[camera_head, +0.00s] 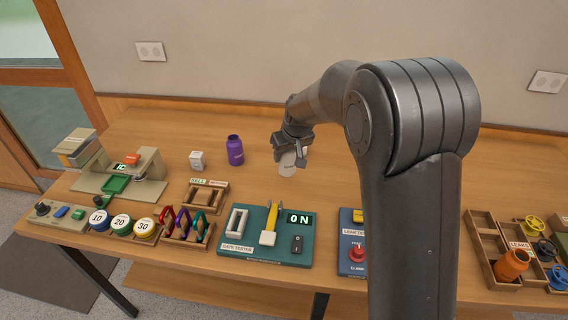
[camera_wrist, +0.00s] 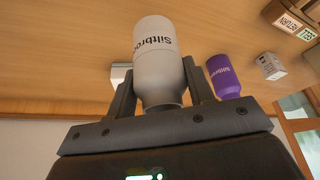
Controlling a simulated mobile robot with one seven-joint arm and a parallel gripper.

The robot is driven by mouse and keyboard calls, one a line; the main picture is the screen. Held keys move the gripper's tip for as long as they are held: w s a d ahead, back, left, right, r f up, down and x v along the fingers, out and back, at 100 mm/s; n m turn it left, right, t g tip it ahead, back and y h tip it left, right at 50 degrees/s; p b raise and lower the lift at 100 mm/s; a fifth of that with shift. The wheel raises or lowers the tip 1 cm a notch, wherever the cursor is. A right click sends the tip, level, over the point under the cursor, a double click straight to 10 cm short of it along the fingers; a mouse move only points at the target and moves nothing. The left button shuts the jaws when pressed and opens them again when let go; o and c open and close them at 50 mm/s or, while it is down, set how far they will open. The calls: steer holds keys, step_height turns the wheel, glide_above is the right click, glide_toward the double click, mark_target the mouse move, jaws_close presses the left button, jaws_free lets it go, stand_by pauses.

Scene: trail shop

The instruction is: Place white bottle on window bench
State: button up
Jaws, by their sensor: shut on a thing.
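The white bottle (camera_head: 287,168) shows under my gripper (camera_head: 292,146) in the head view, over the back middle of the long wooden bench (camera_head: 330,180). In the wrist view the pale bottle (camera_wrist: 157,55), with dark lettering starting "Siltbro", stands between the two fingers of my gripper (camera_wrist: 158,85), which are shut on it. The gripper covers part of the bottle in the head view. I cannot tell whether its base touches the wood. I cannot tell which surface is called the window bench; a glazed wooden frame (camera_head: 72,50) stands at the far left.
A purple bottle (camera_head: 235,151) and a small white box (camera_head: 197,160) stand left of my gripper. The teal gate tester (camera_head: 228,247), leak tester (camera_head: 351,262), colored loops (camera_head: 184,222), numbered discs (camera_head: 120,225) and a scale (camera_head: 118,186) fill the front and left. Wooden trays (camera_head: 483,228) stand right.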

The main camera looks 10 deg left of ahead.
mark_target(285, 163)
steer(key=shift+a+f, duration=0.35)
steer(key=shift+a, duration=0.1)
steer(key=shift+w+f, duration=0.1)
steer(key=shift+f, duration=1.75)
steer(key=o, duration=1.1)
steer(key=shift+f, duration=0.15)
